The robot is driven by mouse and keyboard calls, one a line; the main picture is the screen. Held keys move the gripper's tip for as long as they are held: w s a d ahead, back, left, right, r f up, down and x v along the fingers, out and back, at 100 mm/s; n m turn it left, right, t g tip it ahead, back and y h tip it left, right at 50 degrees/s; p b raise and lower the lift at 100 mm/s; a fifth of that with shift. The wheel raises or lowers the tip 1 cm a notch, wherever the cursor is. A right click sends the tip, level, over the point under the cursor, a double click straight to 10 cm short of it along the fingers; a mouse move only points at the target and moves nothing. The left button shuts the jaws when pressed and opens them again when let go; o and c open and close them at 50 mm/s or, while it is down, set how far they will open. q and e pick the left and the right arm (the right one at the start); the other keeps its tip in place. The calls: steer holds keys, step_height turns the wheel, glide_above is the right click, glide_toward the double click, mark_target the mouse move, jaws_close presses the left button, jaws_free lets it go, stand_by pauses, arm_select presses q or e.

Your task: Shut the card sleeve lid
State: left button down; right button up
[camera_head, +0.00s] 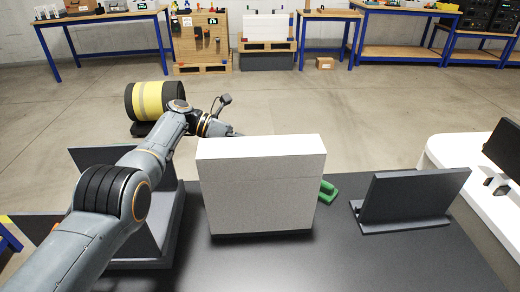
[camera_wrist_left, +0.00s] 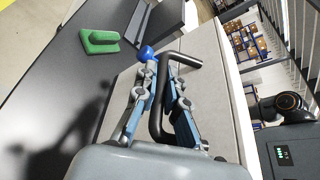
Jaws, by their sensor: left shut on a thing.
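The card sleeve (camera_head: 262,190), a tall pale grey box, stands upright on the black table. Its top part (camera_head: 262,146) looks flush with the front, with a faint seam below it. I cannot tell whether the lid is fully closed at the back. My left arm reaches around behind the box, and its gripper is mostly hidden there in the head view. In the left wrist view, my left gripper (camera_wrist_left: 163,72) is shut on a black bent handle (camera_wrist_left: 183,59) beside the box's pale face (camera_wrist_left: 210,75). My right gripper is not in view.
A green block with a handle (camera_head: 327,191) lies right of the box; it also shows in the left wrist view (camera_wrist_left: 100,41). A dark angled stand (camera_head: 412,196) is farther right. Another dark stand (camera_head: 165,222) is under my left arm. The front right of the table is clear.

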arm_select(q)
steer(key=c, duration=1.4)
jaws_free()
steer(key=shift+w, duration=0.1)
step_height(320, 180, up, 10)
steer(key=shift+r, duration=0.1)
